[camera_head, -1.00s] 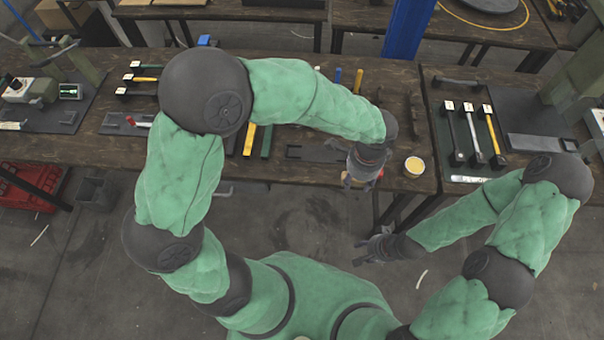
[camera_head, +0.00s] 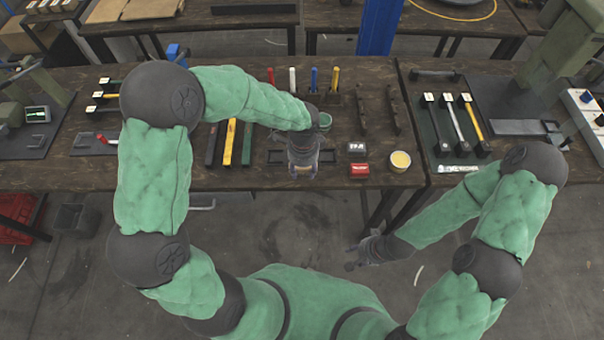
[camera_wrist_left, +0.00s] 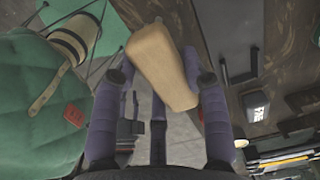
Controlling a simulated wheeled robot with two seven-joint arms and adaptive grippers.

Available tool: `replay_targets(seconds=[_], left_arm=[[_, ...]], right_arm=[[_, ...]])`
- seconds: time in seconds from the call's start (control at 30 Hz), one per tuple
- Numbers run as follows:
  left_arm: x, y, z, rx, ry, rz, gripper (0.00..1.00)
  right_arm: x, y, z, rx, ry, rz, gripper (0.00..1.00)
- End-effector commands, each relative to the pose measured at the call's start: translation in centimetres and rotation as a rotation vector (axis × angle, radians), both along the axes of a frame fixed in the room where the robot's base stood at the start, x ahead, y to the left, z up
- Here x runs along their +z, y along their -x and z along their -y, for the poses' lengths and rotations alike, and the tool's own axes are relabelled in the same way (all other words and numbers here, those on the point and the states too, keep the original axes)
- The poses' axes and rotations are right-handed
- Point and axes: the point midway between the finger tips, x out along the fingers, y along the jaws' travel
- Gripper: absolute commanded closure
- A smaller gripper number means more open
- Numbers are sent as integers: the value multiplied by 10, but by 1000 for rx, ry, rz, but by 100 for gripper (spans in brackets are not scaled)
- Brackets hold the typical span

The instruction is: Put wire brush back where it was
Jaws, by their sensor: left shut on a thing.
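The wire brush shows as a pale wooden block (camera_wrist_left: 160,62) between the fingers of my left gripper (camera_wrist_left: 158,92) in the left wrist view. Its bristles cannot be made out. In the head view the left gripper (camera_head: 303,172) is at the front edge of the middle bench, and a small tan bit of the brush (camera_head: 303,170) shows at it. A flat dark tray (camera_head: 274,157) lies on the bench behind the gripper, partly hidden by it. It looks empty where it shows. My right gripper (camera_head: 358,258) is low over the floor, away from the bench, too small to read.
Left of the tray lie yellow, green and black bars (camera_head: 229,143). Coloured upright handles (camera_head: 314,78) stand behind. A tool mat (camera_head: 437,145) is further right.

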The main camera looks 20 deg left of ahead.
Motion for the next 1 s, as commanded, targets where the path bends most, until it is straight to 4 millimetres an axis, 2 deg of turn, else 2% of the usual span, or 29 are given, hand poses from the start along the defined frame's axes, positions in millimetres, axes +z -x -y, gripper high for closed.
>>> replay_targets(seconds=[0.23,0.67,0.7,0.73,0.77,1.0], left_arm=[[-35,-1,-4,1,0,-2,82],[-39,-1,-4,1,0,-1,82],[-38,-1,-4,1,0,-1,44],[-38,-1,-4,1,0,-1,36],[-38,-1,-4,1,0,-1,32],[-38,-1,-4,1,0,-1,32]], right_arm=[[-18,0,0,0,0,0,60],[-19,0,0,0,0,0,60],[-18,0,0,0,0,0,60],[-18,0,0,0,0,0,60],[-18,0,0,0,0,0,60],[-18,0,0,0,0,0,60]])
